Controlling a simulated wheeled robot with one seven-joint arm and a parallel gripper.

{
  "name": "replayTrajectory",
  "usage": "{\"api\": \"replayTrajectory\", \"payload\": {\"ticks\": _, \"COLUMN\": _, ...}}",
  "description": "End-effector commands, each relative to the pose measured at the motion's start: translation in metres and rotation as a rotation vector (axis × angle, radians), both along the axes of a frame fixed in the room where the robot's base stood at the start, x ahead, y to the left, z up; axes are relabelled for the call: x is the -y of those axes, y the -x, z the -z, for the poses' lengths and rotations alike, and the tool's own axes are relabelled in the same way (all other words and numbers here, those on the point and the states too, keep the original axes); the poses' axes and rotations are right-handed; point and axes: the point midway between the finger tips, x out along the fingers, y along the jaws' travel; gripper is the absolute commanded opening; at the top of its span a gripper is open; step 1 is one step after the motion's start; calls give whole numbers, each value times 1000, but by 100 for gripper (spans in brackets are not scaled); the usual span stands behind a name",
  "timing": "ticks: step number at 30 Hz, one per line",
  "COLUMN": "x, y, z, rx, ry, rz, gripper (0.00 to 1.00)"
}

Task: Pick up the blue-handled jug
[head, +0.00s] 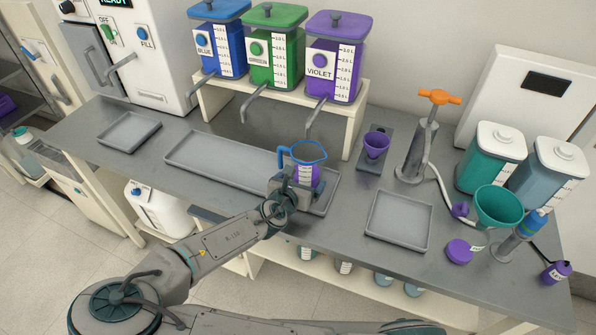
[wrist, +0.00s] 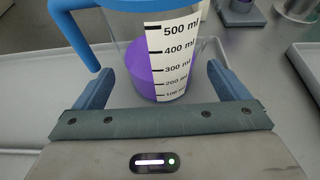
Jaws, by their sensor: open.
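The blue-handled jug (head: 306,171) stands upright on the long grey tray (head: 215,155) below the dispensers. It is clear, with a blue rim, a blue handle on its left side and a white scale. Purple liquid fills its lower part, up to about the 300 ml mark in the wrist view (wrist: 170,65). My gripper (head: 298,186) is at the near side of the jug. In the wrist view my gripper (wrist: 158,88) is open, with one finger on each side of the jug's lower body.
Blue (head: 217,45), green (head: 273,52) and violet (head: 335,60) dispensers stand on a white shelf behind, their spouts reaching forward. A small purple funnel (head: 376,145) and a pump with an orange handle (head: 415,155) stand to the right. An empty grey tray (head: 398,222) lies nearer.

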Motion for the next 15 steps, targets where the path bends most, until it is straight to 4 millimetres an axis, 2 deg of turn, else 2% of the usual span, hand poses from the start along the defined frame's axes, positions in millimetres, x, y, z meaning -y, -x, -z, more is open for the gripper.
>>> {"api": "replayTrajectory", "payload": {"ticks": 1, "x": 4, "y": -7, "z": 6, "rx": 0, "ry": -4, "rz": 4, "gripper": 94}}
{"api": "replayTrajectory", "payload": {"ticks": 6, "x": 9, "y": -22, "z": 12, "rx": 0, "ry": -2, "rz": 2, "gripper": 94}}
{"api": "replayTrajectory", "payload": {"ticks": 15, "x": 10, "y": -26, "z": 10, "rx": 0, "ry": 0, "rz": 0, "gripper": 94}}
